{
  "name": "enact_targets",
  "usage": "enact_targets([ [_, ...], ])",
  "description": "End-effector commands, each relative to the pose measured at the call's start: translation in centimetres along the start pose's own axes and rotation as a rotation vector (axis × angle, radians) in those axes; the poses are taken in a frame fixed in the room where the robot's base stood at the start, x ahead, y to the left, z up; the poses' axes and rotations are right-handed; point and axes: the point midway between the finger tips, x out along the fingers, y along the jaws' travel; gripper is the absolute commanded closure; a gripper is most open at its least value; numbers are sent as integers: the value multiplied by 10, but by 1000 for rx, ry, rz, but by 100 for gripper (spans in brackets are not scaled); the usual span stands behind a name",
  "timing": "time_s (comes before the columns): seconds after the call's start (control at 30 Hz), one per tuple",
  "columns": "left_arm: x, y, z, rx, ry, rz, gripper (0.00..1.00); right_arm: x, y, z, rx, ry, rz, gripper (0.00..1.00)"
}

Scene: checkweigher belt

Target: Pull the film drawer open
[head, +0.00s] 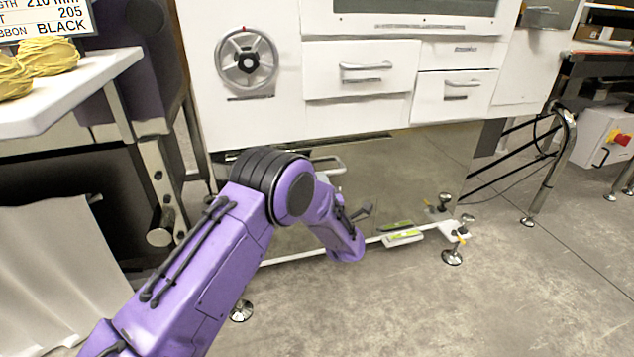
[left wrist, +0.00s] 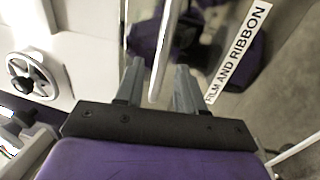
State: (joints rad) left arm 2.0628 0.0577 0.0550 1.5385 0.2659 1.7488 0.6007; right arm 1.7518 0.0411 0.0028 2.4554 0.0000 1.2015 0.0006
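The film drawer front (head: 400,180) is a wide, mirror-like panel low on the white machine. Its pale bar handle (head: 328,165) shows partly beside my purple left arm, which hides the rest. In the left wrist view the handle (left wrist: 167,40) runs between the two grey fingers of my left gripper (left wrist: 158,70). The fingers are apart, with a gap visible on both sides of the bar. The label FILM AND RIBBON (left wrist: 238,52) lies to the right of the bar. In the head view my left fingers are hidden behind my arm. My right gripper is not in view.
Above the panel are a handwheel (head: 246,62) and smaller white drawers (head: 362,68). A white table (head: 85,88) with yellow bundles stands at the left. Machine feet (head: 452,257) stand on the floor at the panel's right.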

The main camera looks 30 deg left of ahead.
Motion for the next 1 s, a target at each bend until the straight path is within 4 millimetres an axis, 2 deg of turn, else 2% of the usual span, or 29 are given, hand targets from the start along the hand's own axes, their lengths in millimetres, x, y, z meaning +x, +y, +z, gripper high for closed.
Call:
enact_targets([
  [0.1,25,-3,-1,0,2,1,62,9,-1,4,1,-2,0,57],
  [0.23,43,-3,0,2,0,-1,62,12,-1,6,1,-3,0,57],
  [0.33,49,-2,0,3,-1,-1,62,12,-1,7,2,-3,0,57],
  [0.57,50,-1,0,4,-2,-1,62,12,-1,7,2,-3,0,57],
  [0.7,50,-1,0,4,-2,-1,100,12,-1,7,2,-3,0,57],
  [1.0,47,0,2,4,-1,-2,100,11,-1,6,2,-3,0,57],
])
